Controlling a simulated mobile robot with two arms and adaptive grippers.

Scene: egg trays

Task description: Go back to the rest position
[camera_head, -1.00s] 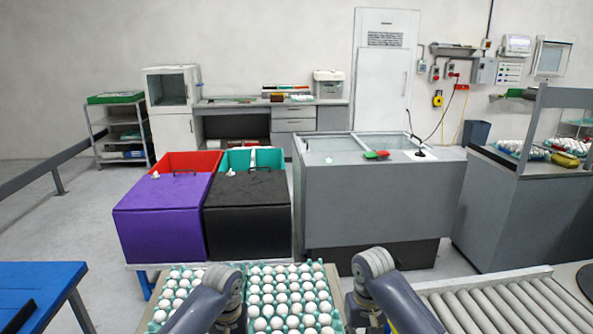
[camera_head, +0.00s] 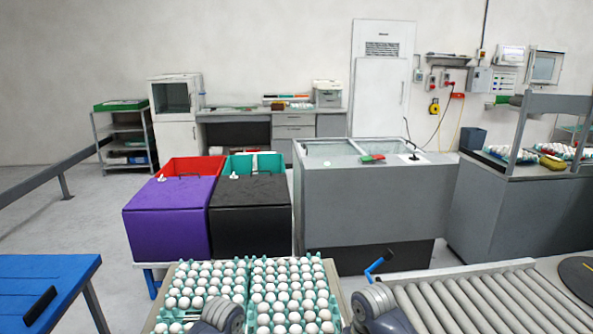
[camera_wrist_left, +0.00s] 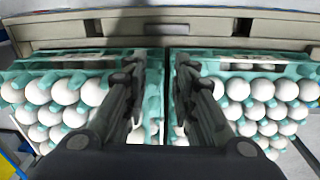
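Two teal egg trays full of white eggs lie side by side on a stand below me: the left tray (camera_head: 206,263) and the right tray (camera_head: 287,258). In the left wrist view the trays show as a left tray (camera_wrist_left: 100,62) and a right tray (camera_wrist_left: 240,58). In the head view only arm parts of mine show at the bottom edge, and no right gripper can be made out.
A roller conveyor (camera_head: 480,300) is at the lower right and a blue table (camera_head: 45,280) at the lower left. A purple bin (camera_head: 165,220) and a black bin (camera_head: 250,220) stand behind the trays. A grey machine (camera_head: 375,200) stands at the centre right. Open floor lies at the left.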

